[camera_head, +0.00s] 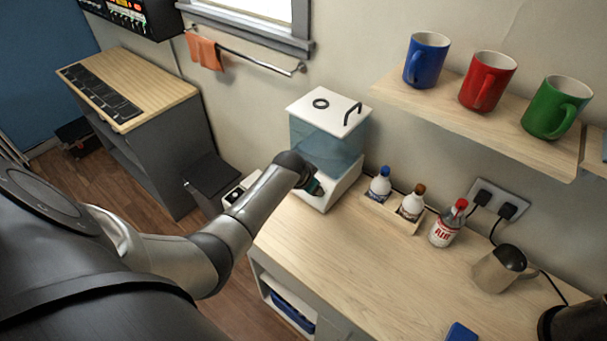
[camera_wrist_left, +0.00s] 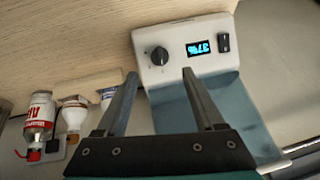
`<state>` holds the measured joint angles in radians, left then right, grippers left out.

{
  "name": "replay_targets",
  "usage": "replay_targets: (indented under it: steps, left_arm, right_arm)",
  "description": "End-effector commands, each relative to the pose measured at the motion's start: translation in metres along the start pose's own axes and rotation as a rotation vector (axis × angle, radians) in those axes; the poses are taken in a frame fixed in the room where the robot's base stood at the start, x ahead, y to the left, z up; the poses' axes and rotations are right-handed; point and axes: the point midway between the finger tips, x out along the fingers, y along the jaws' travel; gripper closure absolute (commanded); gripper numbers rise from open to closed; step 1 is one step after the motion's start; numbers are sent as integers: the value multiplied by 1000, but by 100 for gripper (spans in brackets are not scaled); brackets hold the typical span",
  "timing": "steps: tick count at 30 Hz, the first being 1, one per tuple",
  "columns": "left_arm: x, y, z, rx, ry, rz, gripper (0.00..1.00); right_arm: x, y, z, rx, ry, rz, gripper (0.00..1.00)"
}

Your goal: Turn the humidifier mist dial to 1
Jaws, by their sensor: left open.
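The humidifier (camera_head: 312,112) stands at the back left end of the wooden counter, with a white lid, a see-through blue tank and a white base. In the left wrist view its white front panel (camera_wrist_left: 175,70) carries a round black mist dial (camera_wrist_left: 158,55), a lit display (camera_wrist_left: 199,47) and a black switch (camera_wrist_left: 223,43). The dial's scale is too small to read. My left gripper (camera_wrist_left: 160,74) is open and empty, its fingertips apart on either side just short of the dial. In the head view the gripper is mostly hidden behind my left wrist. My right gripper is not in view.
A small tray (camera_head: 392,213) with two bottles stands right of the humidifier, beside a red-capped bottle (camera_head: 446,226) and a beige jug (camera_head: 492,272). A shelf (camera_head: 440,103) with three mugs hangs above. The counter's front middle (camera_head: 355,270) is clear.

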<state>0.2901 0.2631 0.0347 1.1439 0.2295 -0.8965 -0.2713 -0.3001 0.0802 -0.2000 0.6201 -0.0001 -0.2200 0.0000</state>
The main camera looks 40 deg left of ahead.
Motion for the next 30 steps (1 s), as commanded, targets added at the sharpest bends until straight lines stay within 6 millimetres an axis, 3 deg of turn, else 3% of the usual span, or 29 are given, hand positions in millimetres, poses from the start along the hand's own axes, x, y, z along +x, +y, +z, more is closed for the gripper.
replay_targets:
  steps: [8, 18, 30]
  left_arm:
    - [-35, 0, 0, 2, 1, -1, 30]
    - [-68, 0, 0, 0, 1, 0, 30]
    - [-82, 0, 1, -1, -1, 0, 30]
  right_arm:
    - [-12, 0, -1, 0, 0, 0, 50]
    - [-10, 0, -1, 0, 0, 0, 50]
    - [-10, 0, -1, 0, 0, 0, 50]
